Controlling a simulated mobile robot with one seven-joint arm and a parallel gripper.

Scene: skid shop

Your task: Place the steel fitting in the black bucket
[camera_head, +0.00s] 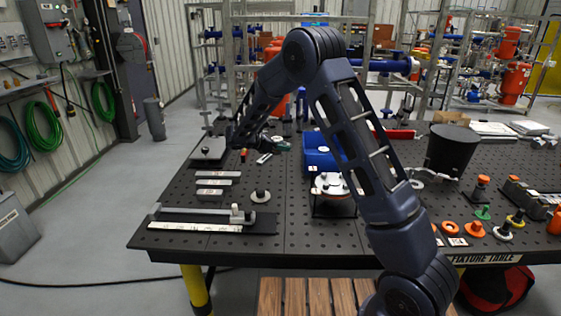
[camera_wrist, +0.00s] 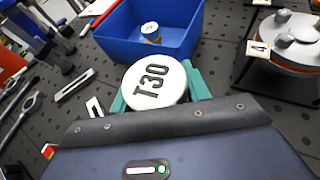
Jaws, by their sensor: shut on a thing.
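The black bucket (camera_head: 452,151) stands on the right part of the dark perforated table, with its wider end up. My gripper (camera_head: 281,145) is far to its left, over the back left part of the table, beside the blue bin.
The blue bin (camera_head: 318,163) holds a small labelled part (camera_wrist: 150,32). A round plate on a stand (camera_head: 331,188) is in front of it. My arm crosses the middle of the table. Flat bars (camera_head: 215,182) lie at left; several coloured rings (camera_head: 475,229) lie at front right.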

